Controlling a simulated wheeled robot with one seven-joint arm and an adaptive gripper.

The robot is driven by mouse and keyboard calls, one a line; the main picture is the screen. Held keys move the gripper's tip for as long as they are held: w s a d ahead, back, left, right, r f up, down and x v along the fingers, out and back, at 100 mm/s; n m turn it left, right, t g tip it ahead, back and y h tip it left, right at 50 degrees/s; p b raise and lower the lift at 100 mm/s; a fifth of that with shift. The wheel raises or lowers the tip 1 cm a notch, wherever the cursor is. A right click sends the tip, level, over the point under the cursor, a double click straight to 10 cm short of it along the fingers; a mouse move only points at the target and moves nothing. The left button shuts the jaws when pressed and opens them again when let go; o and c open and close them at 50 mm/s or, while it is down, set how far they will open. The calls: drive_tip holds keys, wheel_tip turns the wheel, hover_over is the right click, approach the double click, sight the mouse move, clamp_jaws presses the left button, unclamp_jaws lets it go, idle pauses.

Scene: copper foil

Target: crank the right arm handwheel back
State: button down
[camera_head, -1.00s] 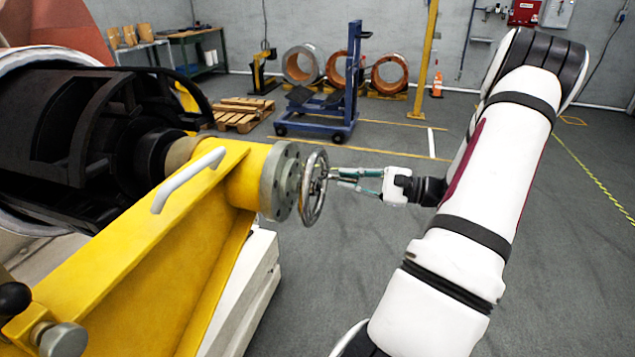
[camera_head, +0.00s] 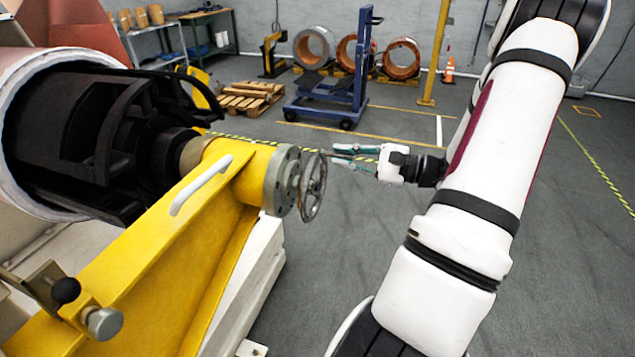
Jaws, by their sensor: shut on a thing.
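The handwheel (camera_head: 313,187) is a grey metal spoked wheel on the round flange (camera_head: 283,182) at the end of the yellow arm (camera_head: 165,235). My gripper (camera_head: 330,152) reaches in from the right, its fingers at the wheel's upper rim. The fingers are closed on the handwheel there; the exact contact is small and hard to make out. The yellow arm carries a white grab handle (camera_head: 200,184) on top.
A blue wheeled lift (camera_head: 335,100) and a wooden pallet (camera_head: 250,98) stand behind. Copper coils (camera_head: 402,58) lie by the back wall, near a yellow post (camera_head: 436,55) and an orange cone (camera_head: 449,70). The grey floor right of the wheel is clear.

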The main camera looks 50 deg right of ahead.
sight(303, 203)
drive_tip(key=s+a+f+b, duration=0.1)
drive_tip(key=a+f, duration=0.1)
drive_tip(key=a, duration=0.1)
drive_tip(key=s+a+f+b, duration=0.1)
drive_tip(key=s+a, duration=0.1)
drive_tip(key=a, duration=0.2)
drive_tip(key=s+a+f+b, duration=0.1)
drive_tip(key=a+f, duration=0.1)
drive_tip(key=a, duration=0.2)
drive_tip(key=shift+s+a+f+b, duration=0.1)
drive_tip(key=shift+s+f+b, duration=0.1)
drive_tip(key=shift+f+b, duration=0.15)
drive_tip(key=shift+s+a+f+b, duration=0.1)
drive_tip(key=shift+a+f+b, duration=0.05)
drive_tip(key=shift+f+b, duration=0.9)
drive_tip(key=shift+f, duration=0.1)
